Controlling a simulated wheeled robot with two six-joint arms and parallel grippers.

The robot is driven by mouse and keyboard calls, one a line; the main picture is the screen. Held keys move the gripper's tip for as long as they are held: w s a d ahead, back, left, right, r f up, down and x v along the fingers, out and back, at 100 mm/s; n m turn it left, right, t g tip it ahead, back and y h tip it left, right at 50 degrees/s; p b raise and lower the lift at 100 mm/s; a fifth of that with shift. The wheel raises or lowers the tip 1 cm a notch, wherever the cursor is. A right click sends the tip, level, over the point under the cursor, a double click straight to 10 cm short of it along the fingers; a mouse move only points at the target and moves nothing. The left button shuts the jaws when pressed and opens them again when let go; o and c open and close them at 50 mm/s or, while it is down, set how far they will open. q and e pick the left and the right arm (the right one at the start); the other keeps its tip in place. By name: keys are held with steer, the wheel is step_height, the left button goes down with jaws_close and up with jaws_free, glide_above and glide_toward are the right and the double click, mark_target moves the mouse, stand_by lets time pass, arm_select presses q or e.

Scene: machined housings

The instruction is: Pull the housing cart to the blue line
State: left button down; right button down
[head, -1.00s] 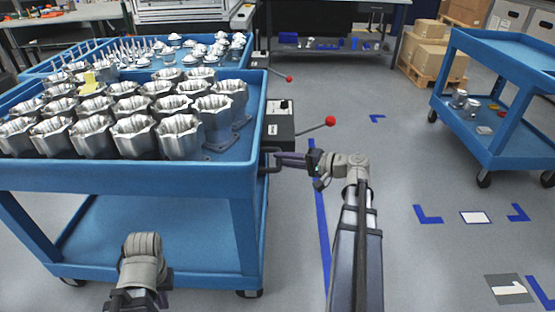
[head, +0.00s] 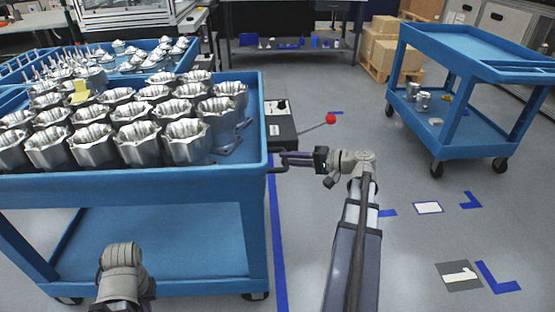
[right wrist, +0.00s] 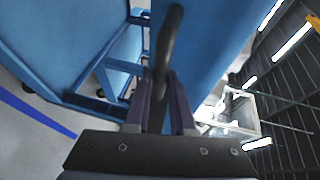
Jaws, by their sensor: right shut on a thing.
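The housing cart (head: 130,190) is blue, with several silver machined housings (head: 185,140) on its top tray. It fills the left of the head view. A dark handle (right wrist: 168,45) sticks out at its right end. My right gripper (head: 285,160) is shut on this handle; in the right wrist view its fingers (right wrist: 160,105) sit on either side of it. The long blue line (head: 279,250) on the floor runs close along the cart's right end in the head view. My left arm shows at the lower left, but its gripper is out of view.
Another blue cart (head: 470,140) stands at the right. A box with a red-knobbed lever (head: 330,119) is just behind the handle. A second blue tray with silver parts (head: 150,62) lies behind the housing cart. Cardboard boxes (head: 385,45) stand at the back. Floor at centre right is clear.

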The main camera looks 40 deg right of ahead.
steer(key=shift+s+d+f, duration=0.1)
steer(key=shift+s+d, duration=0.25)
steer(key=shift+d, duration=0.35)
steer(key=shift+s+d+f, duration=0.1)
steer(key=shift+s+d, duration=0.2)
steer(key=shift+d, duration=0.35)
steer(key=c, duration=1)
jaws_free()
steer(key=shift+f, duration=0.1)
steer(key=shift+o, duration=1.2)
steer(key=p+v, duration=0.1)
steer(key=v, duration=0.6)
steer(key=shift+s+d, duration=0.25)
